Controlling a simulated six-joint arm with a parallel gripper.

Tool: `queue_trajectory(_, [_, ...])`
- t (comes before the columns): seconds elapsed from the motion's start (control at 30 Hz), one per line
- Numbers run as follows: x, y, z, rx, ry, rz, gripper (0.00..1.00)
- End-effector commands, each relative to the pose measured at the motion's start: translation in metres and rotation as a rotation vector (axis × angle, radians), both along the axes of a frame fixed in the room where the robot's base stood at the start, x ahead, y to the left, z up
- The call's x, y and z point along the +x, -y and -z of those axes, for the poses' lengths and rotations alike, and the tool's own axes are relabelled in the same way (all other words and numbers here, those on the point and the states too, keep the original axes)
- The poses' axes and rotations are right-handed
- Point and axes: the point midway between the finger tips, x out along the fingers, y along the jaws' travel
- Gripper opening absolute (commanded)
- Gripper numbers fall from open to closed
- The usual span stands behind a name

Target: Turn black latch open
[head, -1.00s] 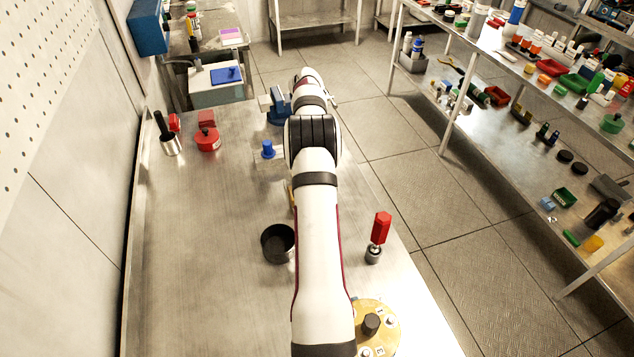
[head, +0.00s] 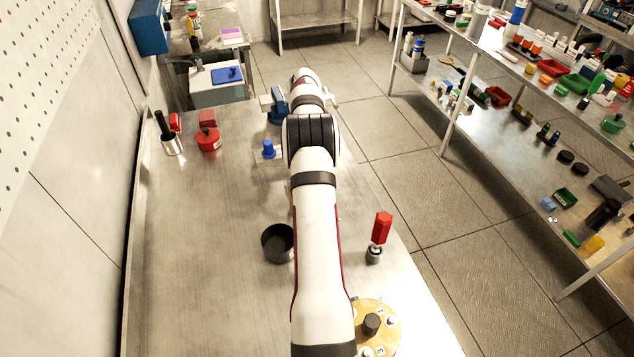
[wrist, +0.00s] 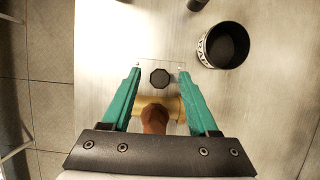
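In the wrist view a black faceted knob (wrist: 160,78), which may be the latch, sits on a clear plate between my fingertips. My gripper (wrist: 160,72) is open. Its teal fingers lie to the left and right of the knob, with a gap on each side. I cannot tell how far above the plate they are. A brass pipe-like part (wrist: 170,103) with a brown-orange piece lies just below the knob, closer to the gripper body. In the head view my own arm hides the knob and the gripper.
A black cup (head: 277,244) stands left of my arm; it also shows in the wrist view (wrist: 226,45). A red handle (head: 381,227) and a brass disc (head: 388,337) are at right. A blue knob (head: 268,149) and red valve (head: 208,139) stand farther back.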

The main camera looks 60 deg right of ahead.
Motion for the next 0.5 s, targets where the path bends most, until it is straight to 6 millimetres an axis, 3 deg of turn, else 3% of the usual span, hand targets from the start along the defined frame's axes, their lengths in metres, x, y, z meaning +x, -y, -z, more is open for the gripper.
queue_trajectory(0.27, [0.000, 0.001, -0.005, -0.001, 0.000, 0.000, 0.60])
queue_trajectory(0.43, [0.000, 0.001, -0.037, -0.004, 0.002, 0.001, 0.60])
queue_trajectory(0.5, [-0.016, 0.000, -0.051, -0.001, 0.000, 0.005, 0.60])
